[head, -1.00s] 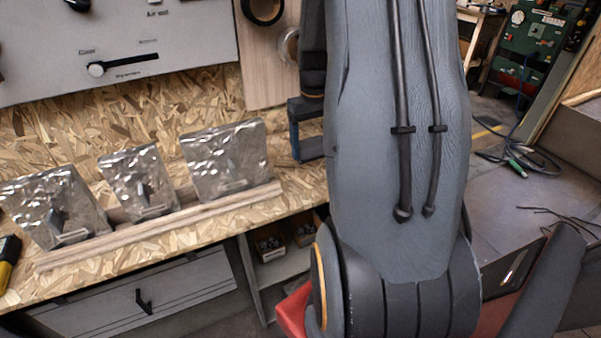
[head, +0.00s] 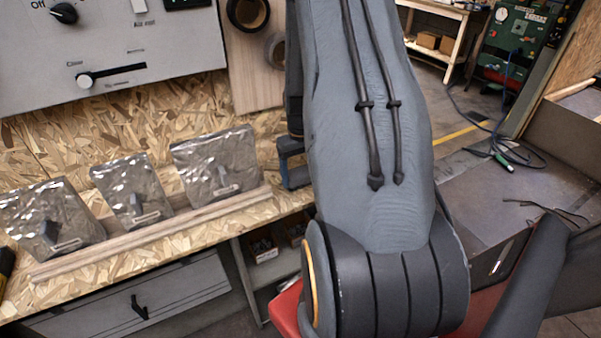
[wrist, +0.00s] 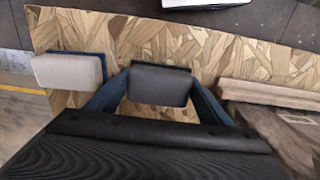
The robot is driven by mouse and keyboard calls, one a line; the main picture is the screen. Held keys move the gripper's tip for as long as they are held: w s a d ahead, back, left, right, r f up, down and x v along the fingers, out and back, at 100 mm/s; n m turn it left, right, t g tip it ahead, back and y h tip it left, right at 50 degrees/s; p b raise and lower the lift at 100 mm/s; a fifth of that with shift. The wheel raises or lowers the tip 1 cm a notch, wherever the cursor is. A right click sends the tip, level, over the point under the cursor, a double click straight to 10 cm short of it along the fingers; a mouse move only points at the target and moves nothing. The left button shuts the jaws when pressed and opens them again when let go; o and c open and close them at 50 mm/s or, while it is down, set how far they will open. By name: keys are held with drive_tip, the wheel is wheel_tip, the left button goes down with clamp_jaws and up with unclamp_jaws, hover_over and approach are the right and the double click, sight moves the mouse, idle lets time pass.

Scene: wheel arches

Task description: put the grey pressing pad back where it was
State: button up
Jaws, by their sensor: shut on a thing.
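In the wrist view my gripper (wrist: 159,80) has its two blue fingers on either side of a dark grey pad (wrist: 160,86) with a blue backing, and is shut on it. The pad is over the chipboard bench top (wrist: 215,55); I cannot tell whether it touches the board. A light grey-beige pad (wrist: 68,69), also blue-backed, is to the left of the left finger and apart from the gripper, by the board's left edge. In the head view my arm hides most of the gripper and the pad; only a blue part shows beside the arm.
A wooden strip (wrist: 265,92) runs along the bench to the right of the gripper. Three silvery bags (head: 214,165) lean in a row behind the strip in the head view. A grey control panel (head: 120,60) and rolls of tape (head: 248,12) are on the wall behind.

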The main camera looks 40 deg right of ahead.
sight(300, 173)
drive_tip(key=shift+f, duration=0.1)
drive_tip(key=o, duration=1)
wheel_tip(300, 173, up, 12)
drive_tip(key=b, duration=0.3)
drive_tip(key=s+a+n, duration=0.1)
drive_tip(key=s+a, duration=0.2)
drive_tip(key=a, duration=0.6)
drive_tip(key=s+a+r+n, duration=0.1)
drive_tip(key=s+a, duration=0.2)
drive_tip(key=a, duration=0.7)
drive_tip(key=s+a+t, duration=0.1)
drive_tip(key=s+a, duration=0.2)
drive_tip(key=a, duration=0.6)
drive_tip(key=shift+a+r+n, duration=0.15)
drive_tip(key=shift+r+n, duration=0.2)
drive_tip(key=shift+n, duration=0.05)
